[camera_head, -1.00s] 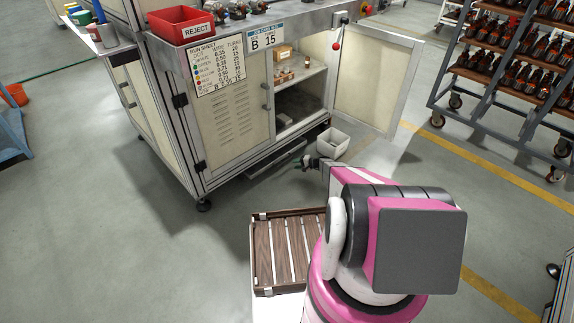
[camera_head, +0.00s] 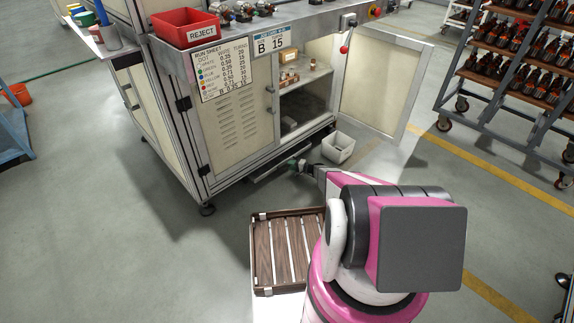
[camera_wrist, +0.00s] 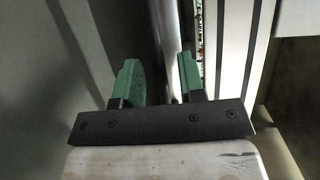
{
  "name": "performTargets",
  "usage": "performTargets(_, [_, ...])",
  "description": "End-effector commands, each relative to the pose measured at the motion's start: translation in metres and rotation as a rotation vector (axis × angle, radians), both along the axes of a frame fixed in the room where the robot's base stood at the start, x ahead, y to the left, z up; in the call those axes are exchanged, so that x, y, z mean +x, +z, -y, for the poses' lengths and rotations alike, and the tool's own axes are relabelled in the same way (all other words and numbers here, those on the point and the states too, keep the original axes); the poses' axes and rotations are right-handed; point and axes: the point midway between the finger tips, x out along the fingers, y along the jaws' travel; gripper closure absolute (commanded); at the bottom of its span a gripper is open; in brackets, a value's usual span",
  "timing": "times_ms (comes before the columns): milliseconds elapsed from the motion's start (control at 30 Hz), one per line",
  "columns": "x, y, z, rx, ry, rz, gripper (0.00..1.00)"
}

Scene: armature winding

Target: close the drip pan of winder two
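The drip pan (camera_head: 268,173) is a shallow grey tray low under the front of the winder cabinet (camera_head: 235,128). A strip of it sticks out beneath the cabinet's lower edge. My gripper (camera_head: 298,165) is low at the pan's front edge, near its right part. In the wrist view my gripper (camera_wrist: 160,70) shows two green fingers held apart. A long metal edge (camera_wrist: 166,35) runs in line with the gap between them. I cannot tell whether the fingers touch it. My arm hides part of the floor near the pan. No winder number is readable; a label reads B 15.
The right cabinet door (camera_head: 378,95) stands open. A white bin (camera_head: 338,148) is on the floor right of my gripper. A slatted wooden tray (camera_head: 262,213) is in front of the cabinet.

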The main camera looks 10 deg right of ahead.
Motion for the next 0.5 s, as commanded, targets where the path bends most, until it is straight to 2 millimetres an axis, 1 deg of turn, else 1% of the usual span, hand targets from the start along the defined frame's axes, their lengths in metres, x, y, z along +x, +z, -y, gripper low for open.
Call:
performTargets(33, [0.0001, -0.0015, -0.0041, -0.001, 0.000, -0.001, 0.63])
performTargets(133, [0.0001, -0.0029, -0.0082, -0.001, -0.002, -0.001, 0.63])
performTargets(400, [0.0003, -0.0031, -0.0091, 0.000, -0.002, -0.001, 0.63])
performTargets(433, [0.0003, -0.0031, -0.0091, 0.000, -0.002, -0.001, 0.70])
performTargets(467, [0.0003, -0.0031, -0.0091, 0.000, -0.002, -0.001, 0.80])
performTargets(500, [0.0003, -0.0031, -0.0091, 0.000, -0.002, -0.001, 0.93])
